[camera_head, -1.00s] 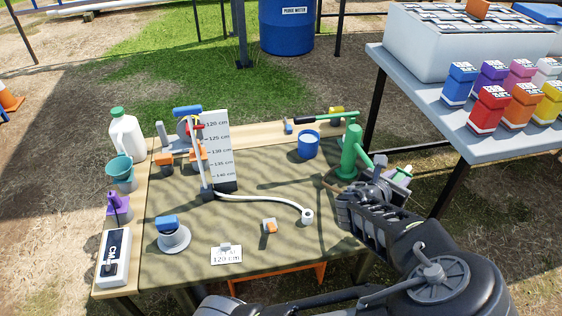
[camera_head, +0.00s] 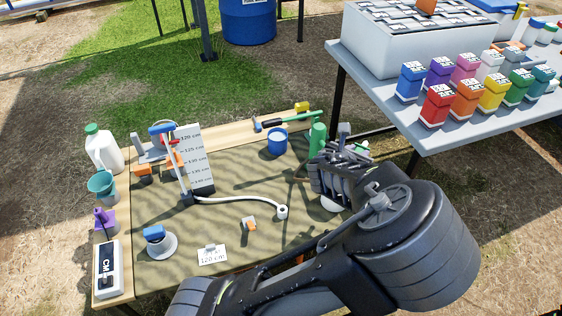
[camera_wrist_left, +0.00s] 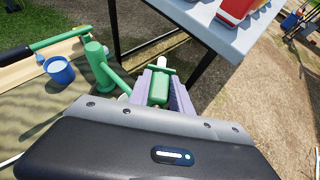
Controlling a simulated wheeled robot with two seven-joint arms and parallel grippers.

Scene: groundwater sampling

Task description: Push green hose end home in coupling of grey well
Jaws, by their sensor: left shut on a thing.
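My left gripper (camera_head: 345,160) is over the right end of the mat, in front of the green pump-like post (camera_head: 318,138). A grey round fitting with a blue top (camera_head: 160,243) sits at the mat's front left. I cannot tell which part is the grey well's coupling. My right gripper is not in view.
A white hose (camera_head: 238,200) runs across the mat from the scale board (camera_head: 196,160). A blue cup (camera_head: 277,142) stands behind, left of the green post. A grey table (camera_head: 450,140) with several coloured bottles is at the right. The middle of the mat is mostly clear.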

